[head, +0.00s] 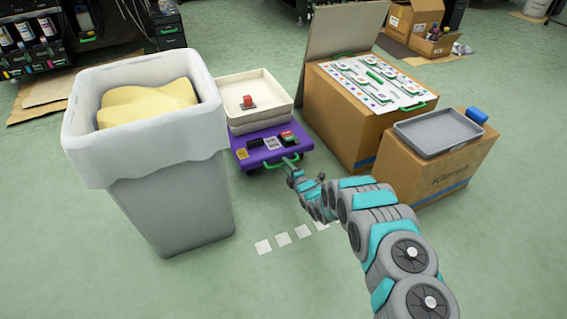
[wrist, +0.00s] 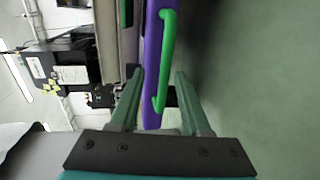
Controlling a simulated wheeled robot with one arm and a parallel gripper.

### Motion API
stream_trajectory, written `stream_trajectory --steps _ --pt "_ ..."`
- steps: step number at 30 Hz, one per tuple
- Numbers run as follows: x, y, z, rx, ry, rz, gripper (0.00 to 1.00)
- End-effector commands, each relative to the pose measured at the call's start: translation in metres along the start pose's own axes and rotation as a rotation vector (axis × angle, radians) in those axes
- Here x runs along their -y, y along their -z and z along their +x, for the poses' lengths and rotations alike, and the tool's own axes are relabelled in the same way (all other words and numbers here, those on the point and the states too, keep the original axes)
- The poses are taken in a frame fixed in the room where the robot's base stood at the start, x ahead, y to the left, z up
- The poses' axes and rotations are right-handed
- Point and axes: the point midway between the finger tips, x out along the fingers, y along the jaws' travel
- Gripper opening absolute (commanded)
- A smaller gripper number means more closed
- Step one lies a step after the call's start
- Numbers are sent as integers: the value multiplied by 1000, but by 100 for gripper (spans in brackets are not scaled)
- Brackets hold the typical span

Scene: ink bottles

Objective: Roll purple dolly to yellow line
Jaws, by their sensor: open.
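The purple dolly (head: 258,150) stands on the floor between the bin and the boxes, with cream trays (head: 262,88) stacked on its back part. A green handle (head: 283,164) is on its front edge. My gripper (head: 292,170) is at this handle, at the dolly's front. In the wrist view my gripper (wrist: 159,72) is open, with one finger on each side of the green handle (wrist: 166,45) and the purple edge (wrist: 151,50) beside it. Contact cannot be told. I see no yellow line; white floor squares (head: 283,239) lie in front of the dolly.
A grey bin (head: 175,205) with a white liner stands close left of the dolly. A cardboard box (head: 340,115) with a printed sheet and a smaller box (head: 432,172) with a grey tray (head: 437,131) stand to the right. The floor in front is mostly clear.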

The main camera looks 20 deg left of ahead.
Motion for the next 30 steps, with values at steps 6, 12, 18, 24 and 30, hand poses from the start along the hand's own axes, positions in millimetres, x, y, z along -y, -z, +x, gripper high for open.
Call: stream_trajectory --steps 6,12,18,24,30 --pt "4 -1 -24 2 9 3 47" --pt "4 -1 -34 3 9 3 47" --pt "5 -1 -36 3 8 3 47" --pt "5 -1 -36 3 9 3 47" --pt "3 -4 -37 7 14 6 47"
